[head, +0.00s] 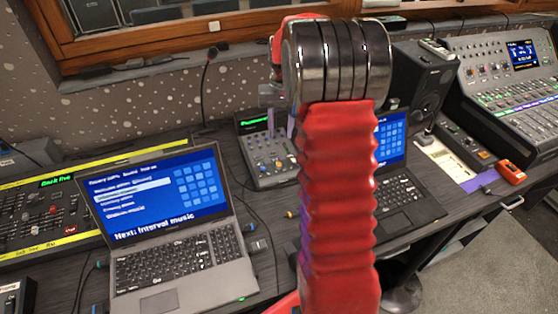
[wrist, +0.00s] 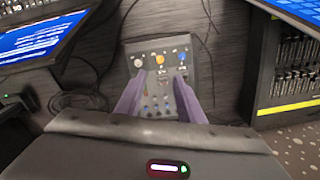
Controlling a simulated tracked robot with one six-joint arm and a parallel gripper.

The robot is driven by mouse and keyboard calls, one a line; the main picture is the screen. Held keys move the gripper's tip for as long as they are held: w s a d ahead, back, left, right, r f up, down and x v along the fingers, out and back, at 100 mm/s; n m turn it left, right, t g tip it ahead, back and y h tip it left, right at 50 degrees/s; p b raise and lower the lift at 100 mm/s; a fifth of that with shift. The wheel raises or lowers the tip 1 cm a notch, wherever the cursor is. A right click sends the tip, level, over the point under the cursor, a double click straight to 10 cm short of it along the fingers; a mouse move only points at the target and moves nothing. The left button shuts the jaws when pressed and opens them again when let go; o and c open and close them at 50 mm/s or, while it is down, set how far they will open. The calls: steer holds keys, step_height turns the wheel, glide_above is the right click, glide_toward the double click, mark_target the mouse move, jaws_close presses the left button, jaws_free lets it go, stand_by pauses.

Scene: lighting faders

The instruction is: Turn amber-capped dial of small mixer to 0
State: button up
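The small mixer (head: 268,158) stands between the two laptops in the head view, with a green-lit display at its back. It also shows in the wrist view (wrist: 150,48), with a row of three capped dials. The amber-capped dial (wrist: 160,59) is in the middle, between a white-capped dial (wrist: 138,62) and a blue-capped dial (wrist: 182,57). I cannot read its setting. My gripper (wrist: 159,78) is open and empty, its two purple fingers apart over the mixer. The fingertips appear just short of the dial row in the wrist view. Their height above the panel is unclear.
A laptop (head: 168,222) stands left of the mixer and another laptop (head: 400,190) right, partly hidden by my red arm. A larger console (head: 45,215) with yellow edges is far left. A speaker (head: 422,85) and a big console (head: 510,80) stand right. Cables lie beside the mixer.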

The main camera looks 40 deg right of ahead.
mark_target(279, 163)
steer(key=shift+f, duration=0.15)
steer(key=f, duration=1.3)
steer(key=shift+w+a+f, duration=0.15)
steer(key=shift+a+f, duration=0.05)
steer(key=shift+f, duration=0.05)
jaws_close()
